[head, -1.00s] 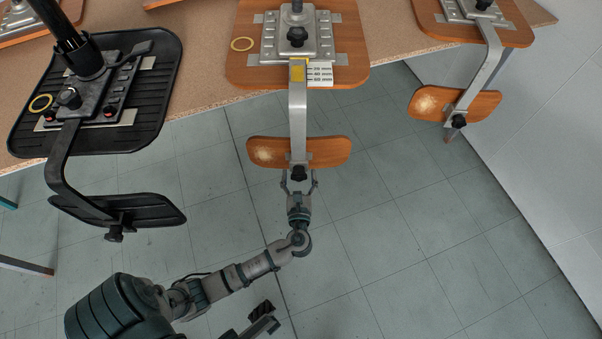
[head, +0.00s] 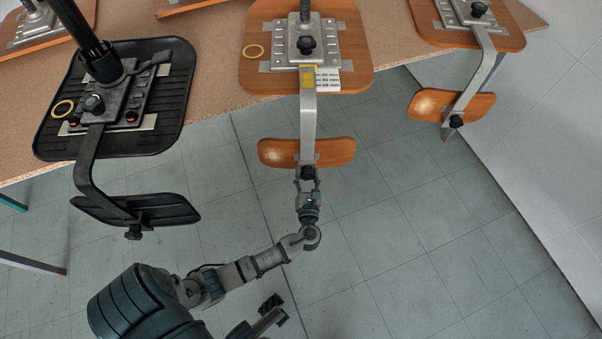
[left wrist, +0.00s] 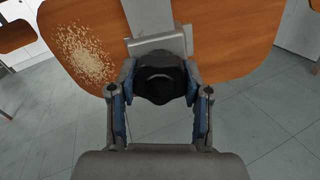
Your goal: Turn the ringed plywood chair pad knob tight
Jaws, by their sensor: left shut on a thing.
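The black pad knob (head: 307,172) sits at the bar's end, at the pad's near edge. My left gripper (head: 307,181) is shut on this knob. In the left wrist view the knob (left wrist: 160,79) is between the two blue-lined fingers, and the pad (left wrist: 235,35) is behind it. What seems to be my right gripper (head: 268,311) shows low in the head view; its fingers are unclear.
Another plywood chair's pad (head: 430,104) hangs at right, with no ring seen. The chairs lie on a chipboard table (head: 215,95). The tiled floor below is clear; a white wall is at right.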

